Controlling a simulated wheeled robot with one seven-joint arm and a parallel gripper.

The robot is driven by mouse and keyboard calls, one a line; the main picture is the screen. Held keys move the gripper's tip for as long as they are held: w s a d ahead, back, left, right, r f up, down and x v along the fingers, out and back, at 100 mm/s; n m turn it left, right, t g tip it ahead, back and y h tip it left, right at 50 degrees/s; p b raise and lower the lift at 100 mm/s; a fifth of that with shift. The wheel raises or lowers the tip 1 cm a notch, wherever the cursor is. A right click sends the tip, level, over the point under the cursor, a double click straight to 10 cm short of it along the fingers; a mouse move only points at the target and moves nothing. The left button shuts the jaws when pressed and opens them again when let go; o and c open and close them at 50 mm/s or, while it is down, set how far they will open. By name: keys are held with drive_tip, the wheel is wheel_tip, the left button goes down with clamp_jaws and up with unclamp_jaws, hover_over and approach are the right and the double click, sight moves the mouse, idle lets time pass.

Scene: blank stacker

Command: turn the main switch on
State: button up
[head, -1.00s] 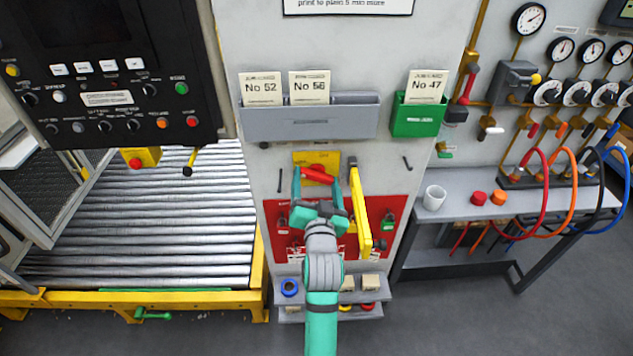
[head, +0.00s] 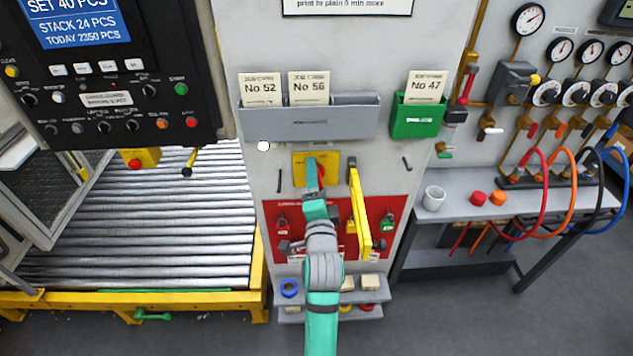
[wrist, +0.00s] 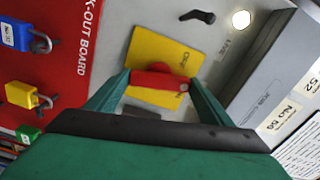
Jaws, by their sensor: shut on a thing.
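The main switch is a yellow plate (head: 329,158) with a red handle (head: 321,173) on the grey cabinet front. In the wrist view the red handle (wrist: 157,80) lies between both fingertips, across the yellow plate (wrist: 170,55), where "OFF" can be read. My gripper (head: 314,174) is shut on the handle; it also shows in the wrist view (wrist: 155,88). In the head view the handle is mostly hidden behind my fingers, which are turned nearly edge-on. A round white lamp (head: 264,146) glows left of the switch, marked "LIVE" in the wrist view (wrist: 241,20).
The control panel screen (head: 75,22) is lit blue with white text. An open yellow cover or bar (head: 360,212) sticks out just right of my gripper. The red lock-out board (head: 385,208) with padlocks is below. A grey card holder (head: 310,122) is above.

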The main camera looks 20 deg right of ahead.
drive_tip(key=shift+d+m, duration=0.1)
drive_tip(key=shift+m, duration=1.1)
drive_tip(key=o, duration=1)
drive_tip(key=shift+o, duration=0.2)
drive_tip(key=v, duration=1.1)
drive_tip(key=shift+w, duration=0.15)
